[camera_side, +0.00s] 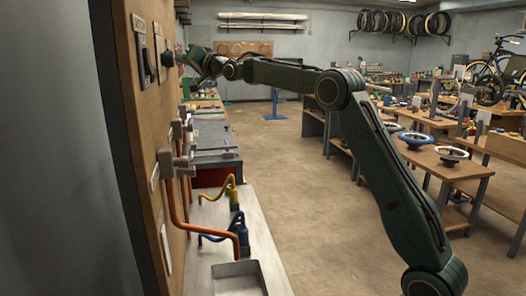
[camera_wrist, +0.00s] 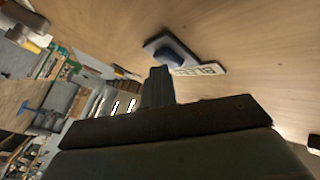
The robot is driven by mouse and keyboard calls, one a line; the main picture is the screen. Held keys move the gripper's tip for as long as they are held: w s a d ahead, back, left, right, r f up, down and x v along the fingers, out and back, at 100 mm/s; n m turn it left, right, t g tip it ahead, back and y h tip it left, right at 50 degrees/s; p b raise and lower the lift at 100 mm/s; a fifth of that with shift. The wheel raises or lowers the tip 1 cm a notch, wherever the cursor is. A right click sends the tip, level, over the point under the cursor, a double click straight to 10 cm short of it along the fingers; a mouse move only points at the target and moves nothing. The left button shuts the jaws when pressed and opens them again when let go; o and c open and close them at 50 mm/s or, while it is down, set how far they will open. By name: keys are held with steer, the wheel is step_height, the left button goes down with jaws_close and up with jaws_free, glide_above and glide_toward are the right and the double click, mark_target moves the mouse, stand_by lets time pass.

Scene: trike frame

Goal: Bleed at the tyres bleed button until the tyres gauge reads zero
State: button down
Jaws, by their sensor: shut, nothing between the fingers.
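In the wrist view a blue button (camera_wrist: 168,58) sits in a dark grey mount on the wooden panel. Its white label (camera_wrist: 198,70) seems to read BLEED, partly cut off by the view angle. My gripper (camera_wrist: 158,72) is shut and empty, its tips pointing at the panel just beside the button. I cannot tell whether they touch it. In the side view my gripper (camera_side: 184,57) is at the upper part of the panel, close to a dark round fitting (camera_side: 167,59). No gauge dial can be read in either view.
The wooden panel (camera_side: 150,115) also carries a dark switch (camera_side: 146,65) and copper pipework (camera_side: 172,200). The floor to the right is open, with benches beyond.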

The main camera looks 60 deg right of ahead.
stand_by(0.3)
steer(key=shift+s+d, duration=0.65)
stand_by(0.3)
steer(key=shift+s+d, duration=1.75)
steer(key=shift+s, duration=0.05)
